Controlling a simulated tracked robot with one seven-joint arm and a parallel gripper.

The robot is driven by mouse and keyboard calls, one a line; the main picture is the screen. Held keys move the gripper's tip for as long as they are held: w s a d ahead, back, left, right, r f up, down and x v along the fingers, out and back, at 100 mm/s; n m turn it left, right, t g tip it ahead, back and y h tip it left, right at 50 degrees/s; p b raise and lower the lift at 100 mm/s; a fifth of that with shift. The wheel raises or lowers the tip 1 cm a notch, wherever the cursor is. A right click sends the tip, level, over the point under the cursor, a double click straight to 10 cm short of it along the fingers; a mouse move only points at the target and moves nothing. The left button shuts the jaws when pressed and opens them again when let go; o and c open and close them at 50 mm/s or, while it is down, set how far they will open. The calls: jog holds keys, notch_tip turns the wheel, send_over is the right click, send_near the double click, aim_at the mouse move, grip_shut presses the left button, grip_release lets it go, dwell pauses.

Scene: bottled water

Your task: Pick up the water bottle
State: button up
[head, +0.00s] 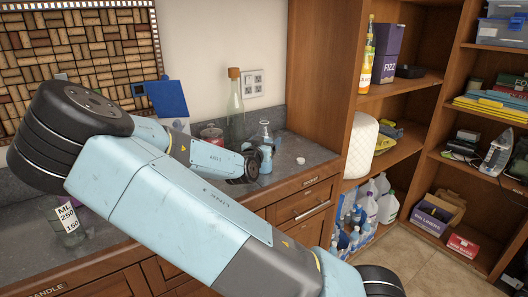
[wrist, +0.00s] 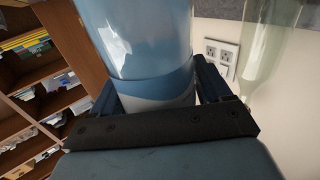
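A clear bottle with a blue lower part (head: 265,136) stands upright on the dark counter, in front of the wall. My gripper (head: 258,163) is at its lower part, at the end of my arm reaching from the front left. In the wrist view the bottle (wrist: 147,40) fills the upper middle and stands between the two fingers of my gripper (wrist: 155,85). One finger is on each side, very close to its sides. I cannot tell whether they press on it. The bottle's base is partly hidden by my gripper.
A tall green glass bottle with a cork (head: 236,110) stands just behind and left; it also shows in the wrist view (wrist: 270,50). A red-lidded jar (head: 211,134) is further left. A small white object (head: 301,160) lies right. Wooden shelves (head: 415,88) rise at right.

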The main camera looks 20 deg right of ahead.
jog(key=c, duration=0.9)
jog(key=shift+r, duration=0.55)
notch_tip(320, 180, up, 2)
jog(key=shift+s+a+r, duration=0.1)
jog(key=shift+a+r, duration=0.05)
jog(key=shift+r, duration=0.05)
jog(key=s+a+r, duration=0.1)
jog(key=r, duration=0.1)
jog(key=s+r, duration=0.1)
jog(key=s+a+r, duration=0.1)
jog(key=s+r, duration=0.1)
jog(key=shift+a+r, duration=0.3)
jog(key=shift+a, duration=0.05)
send_near(263, 120)
jog(key=shift+s+r, duration=0.25)
jog(key=shift+r, duration=0.75)
jog(key=shift+s+r, duration=0.25)
jog(key=shift+r, duration=0.7)
